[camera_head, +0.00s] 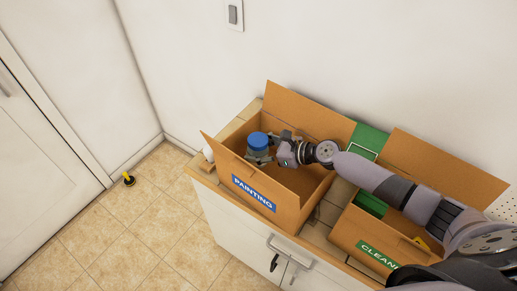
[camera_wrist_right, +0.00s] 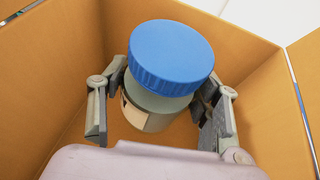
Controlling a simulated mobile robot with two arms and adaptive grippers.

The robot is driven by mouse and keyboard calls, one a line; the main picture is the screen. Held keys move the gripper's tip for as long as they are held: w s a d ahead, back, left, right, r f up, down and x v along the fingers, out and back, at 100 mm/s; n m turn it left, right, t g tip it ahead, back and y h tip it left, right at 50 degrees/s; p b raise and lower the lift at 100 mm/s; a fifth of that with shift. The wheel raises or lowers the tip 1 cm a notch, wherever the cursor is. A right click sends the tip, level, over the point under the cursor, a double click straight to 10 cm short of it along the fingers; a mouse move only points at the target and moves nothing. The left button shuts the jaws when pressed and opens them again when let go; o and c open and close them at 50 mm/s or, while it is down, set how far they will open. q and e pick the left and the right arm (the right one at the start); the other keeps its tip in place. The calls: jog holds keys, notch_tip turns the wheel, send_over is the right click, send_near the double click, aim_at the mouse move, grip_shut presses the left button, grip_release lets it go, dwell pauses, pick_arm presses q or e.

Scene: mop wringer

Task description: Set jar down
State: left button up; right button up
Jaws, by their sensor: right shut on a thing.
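A jar with a blue lid (camera_head: 257,141) is held in the open cardboard box labelled PAINTING (camera_head: 290,212). In the right wrist view the jar's ribbed blue lid (camera_wrist_right: 172,55) and its pale body with a tan label (camera_wrist_right: 148,118) show between the fingers. My right gripper (camera_head: 272,148) reaches in from the right and is shut on the jar. Its fingers in the right wrist view (camera_wrist_right: 160,100) stand on both sides of the jar. The jar looks slightly tilted there. Whether its base touches the box floor is hidden. My left gripper is not in view.
A second open box labelled CLEANING (camera_head: 345,235) stands right of the painting box, with a green item (camera_head: 369,138) beside it. Both boxes are on a counter with drawers (camera_head: 235,235). Box flaps stand up around the arm. A small yellow-and-black object (camera_head: 129,179) lies on the tiled floor.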

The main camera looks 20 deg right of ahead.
aim_at(268, 150)
jog(key=shift+f+b, duration=0.3)
jog(key=shift+f, duration=0.3)
jog(key=o, duration=1.4)
jog(key=shift+r, duration=0.1)
jog(key=shift+r+p, duration=0.4)
jog(key=shift+r, duration=0.05)
jog(key=shift+b+v, duration=1)
jog(key=shift+v, duration=2.75)
jog(key=shift+r, duration=0.1)
